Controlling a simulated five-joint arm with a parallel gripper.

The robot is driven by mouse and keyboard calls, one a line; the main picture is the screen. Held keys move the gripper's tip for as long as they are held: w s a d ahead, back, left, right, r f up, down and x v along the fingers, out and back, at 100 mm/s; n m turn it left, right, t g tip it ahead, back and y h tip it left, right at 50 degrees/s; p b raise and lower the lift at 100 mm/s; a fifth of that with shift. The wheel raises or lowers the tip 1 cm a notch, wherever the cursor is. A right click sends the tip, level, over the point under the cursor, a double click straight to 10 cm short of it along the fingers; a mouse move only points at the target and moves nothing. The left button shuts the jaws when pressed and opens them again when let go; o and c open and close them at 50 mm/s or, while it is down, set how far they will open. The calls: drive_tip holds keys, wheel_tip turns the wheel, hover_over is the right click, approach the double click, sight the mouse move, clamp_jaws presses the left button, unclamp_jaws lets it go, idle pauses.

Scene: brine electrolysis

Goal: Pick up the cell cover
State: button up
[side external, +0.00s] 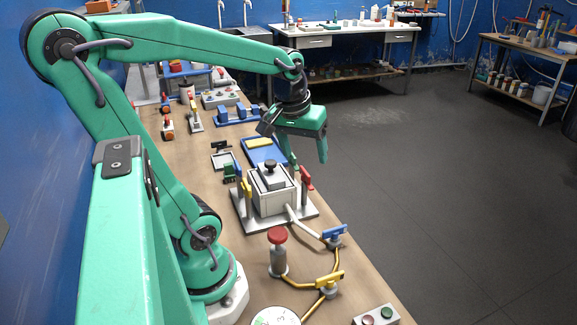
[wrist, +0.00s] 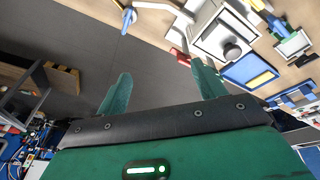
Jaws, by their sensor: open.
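The cell cover (side external: 276,178) is a light grey lid with a black knob, on top of a boxy white cell (side external: 273,201) on a metal base plate. In the wrist view the cover (wrist: 216,41) is at the upper right, its dark knob facing me. My gripper (side external: 308,163) is open and empty, with green fingers pointing down. In the side view it hangs above and to the right of the cover, apart from it. In the wrist view my gripper (wrist: 160,80) has both fingertips below and left of the cover, over the grey floor and bench edge.
A yellow clamp handle (side external: 247,190) and a red one (side external: 306,178) stand beside the cell. A blue tray with a yellow pad (side external: 259,142) lies behind it. A red-capped post (side external: 278,240) and valves with yellow and blue handles stand in front. Open floor (side external: 450,190) lies right of the bench.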

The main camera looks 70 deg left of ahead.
sight(270, 162)
drive_tip(key=a+f+n+g, duration=0.1)
drive_tip(key=a+n, duration=0.2)
drive_tip(key=a, duration=0.1)
drive_tip(key=s+a+f+n, duration=0.1)
drive_tip(key=a+f+n, duration=0.1)
drive_tip(key=a, duration=0.3)
drive_tip(key=s+a+f+n+g+h, duration=0.1)
drive_tip(key=a+f+n, duration=0.1)
drive_tip(key=a+n, duration=0.2)
drive_tip(key=shift+s+a+f+g, duration=0.2)
drive_tip(key=shift+a+g, duration=0.1)
drive_tip(key=shift+a, duration=0.15)
drive_tip(key=shift+s+a+f+n, duration=0.25)
drive_tip(key=shift+a+n, duration=0.15)
drive_tip(key=shift+a, duration=0.1)
drive_tip(key=shift+w+f, duration=0.1)
drive_tip(key=shift+f, duration=1.2)
drive_tip(key=shift+f, duration=0.1)
drive_tip(key=shift+d+f, duration=0.1)
drive_tip(key=shift+f, duration=2.4)
drive_tip(key=c, duration=1.1)
drive_tip(key=shift+c, duration=0.2)
